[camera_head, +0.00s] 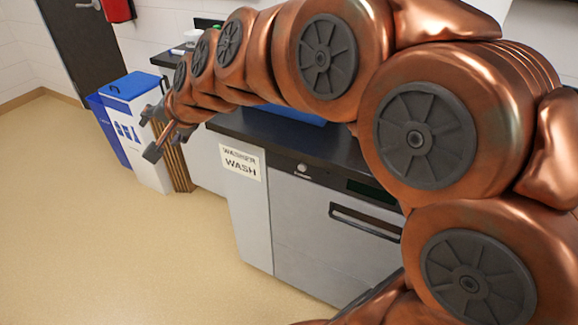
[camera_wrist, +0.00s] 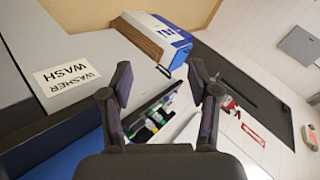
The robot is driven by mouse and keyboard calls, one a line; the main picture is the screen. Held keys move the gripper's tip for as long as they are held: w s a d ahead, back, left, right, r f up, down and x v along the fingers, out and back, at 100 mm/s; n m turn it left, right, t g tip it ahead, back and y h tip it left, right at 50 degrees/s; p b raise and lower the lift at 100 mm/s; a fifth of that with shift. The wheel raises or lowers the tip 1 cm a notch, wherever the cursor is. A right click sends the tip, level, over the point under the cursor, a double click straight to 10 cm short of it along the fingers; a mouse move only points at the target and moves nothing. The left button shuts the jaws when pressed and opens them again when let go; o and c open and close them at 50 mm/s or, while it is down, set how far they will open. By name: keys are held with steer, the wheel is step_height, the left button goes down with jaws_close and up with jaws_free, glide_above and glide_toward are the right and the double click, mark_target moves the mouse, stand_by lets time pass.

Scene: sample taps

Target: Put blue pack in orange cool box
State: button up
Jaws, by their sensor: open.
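My gripper (camera_head: 150,134) is open and empty at the end of my outstretched arm, in front of the counter's left end. In the wrist view its two fingers (camera_wrist: 160,84) stand wide apart with nothing between them. I cannot make out the blue pack or the orange cool box in either view. A blue object (camera_head: 302,114) lies on the dark counter, mostly hidden behind my arm. A large blue surface (camera_wrist: 62,145) shows at the lower left of the wrist view; I cannot tell what it is.
A washer (camera_head: 325,225) with a WASH sign (camera_head: 240,162) stands under the dark counter (camera_head: 285,134). A white bin with a blue lid (camera_head: 130,88) stands on the floor at left. Small bottles (camera_wrist: 155,118) show beyond the fingers. The floor (camera_head: 110,240) is clear.

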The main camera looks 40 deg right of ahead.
steer(key=s+f+n+g, duration=0.3)
steer(key=s+f, duration=0.3)
steer(key=s, duration=0.3)
steer(key=s+f+n+g, duration=0.35)
steer(key=s+f, duration=0.25)
steer(key=s, duration=0.3)
steer(key=s+d+f+n+g+h, duration=0.1)
steer(key=s+d+f+g, duration=0.1)
steer(key=s, duration=0.6)
steer(key=s+d+f+n+g+h, duration=0.2)
steer(key=s+g, duration=0.1)
steer(key=s, duration=0.5)
steer(key=shift+s+d+f+g, duration=0.25)
steer(key=shift+s+d+g, duration=0.05)
steer(key=shift+d+g, duration=0.05)
steer(key=s+p+v, duration=0.2)
steer(key=p+v, duration=0.9)
steer(key=v, duration=0.1)
steer(key=shift+a+r+p, duration=0.15)
steer(key=shift+r+p, duration=0.2)
steer(key=shift+p, duration=0.05)
